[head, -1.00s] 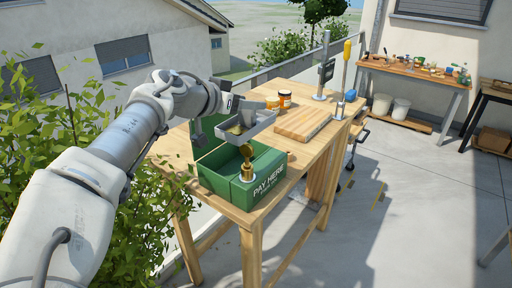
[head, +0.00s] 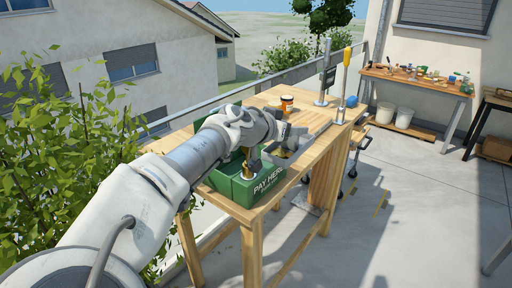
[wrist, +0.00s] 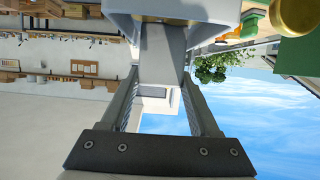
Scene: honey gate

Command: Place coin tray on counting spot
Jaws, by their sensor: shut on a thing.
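The coin tray (wrist: 175,12) is a grey metal tray at the top of the wrist view. A flat grey tab (wrist: 162,50) reaches from it down between the fingers of my gripper (wrist: 161,75), which is shut on it. I cannot make out a marked counting spot.
The wooden table (head: 228,207) carries an orange-labelled jar (head: 286,103) behind the board. A post stand (head: 323,75) and a yellow-handled tool (head: 346,65) stand at its far end. A bush (head: 60,170) is at left. Paving at right is mostly open.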

